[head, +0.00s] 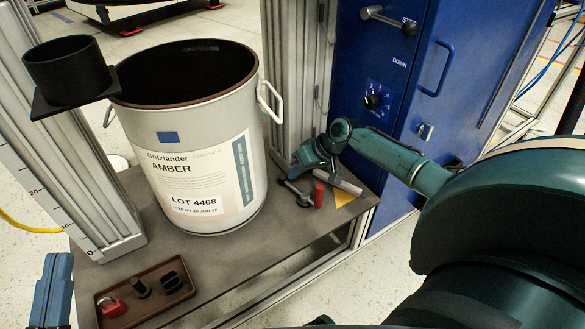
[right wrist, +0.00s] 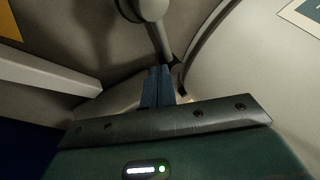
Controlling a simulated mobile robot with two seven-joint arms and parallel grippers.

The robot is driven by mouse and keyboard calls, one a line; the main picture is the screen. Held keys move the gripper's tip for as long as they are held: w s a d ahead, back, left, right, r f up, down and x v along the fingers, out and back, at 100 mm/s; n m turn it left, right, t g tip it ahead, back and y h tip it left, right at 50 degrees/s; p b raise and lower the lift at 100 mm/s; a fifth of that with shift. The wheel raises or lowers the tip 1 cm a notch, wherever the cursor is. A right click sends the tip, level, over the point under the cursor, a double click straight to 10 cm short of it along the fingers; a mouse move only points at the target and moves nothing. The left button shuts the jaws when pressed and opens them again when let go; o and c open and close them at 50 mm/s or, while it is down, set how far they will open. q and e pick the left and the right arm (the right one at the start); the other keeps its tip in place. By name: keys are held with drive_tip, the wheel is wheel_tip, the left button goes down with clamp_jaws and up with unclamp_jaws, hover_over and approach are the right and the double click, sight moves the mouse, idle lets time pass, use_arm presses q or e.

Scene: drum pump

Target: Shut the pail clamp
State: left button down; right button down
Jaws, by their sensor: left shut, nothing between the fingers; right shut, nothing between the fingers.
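The pail (head: 200,125), pale grey and labelled AMBER, stands upright and open-topped on the grey platform. The pail clamp (head: 297,195), a grey metal part with a red grip (head: 319,194), is at the platform's right side, close to the pail's base. My right gripper (head: 308,172) is low over the clamp, partly covering it. In the right wrist view its shut, empty blue fingers (right wrist: 157,86) point toward a grey rod with a rounded end (right wrist: 152,12). I cannot tell whether they touch it. My left gripper (head: 58,262) is shut and empty at the lower left.
A brown tray (head: 182,298) with a red padlock and dark fittings lies at the platform's front. A black cup-shaped holder (head: 68,70) stands beside the pail's rim. A blue cabinet (head: 425,75) and a grey post bound the back right. The platform's front middle is clear.

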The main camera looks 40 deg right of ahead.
idle(0.3)
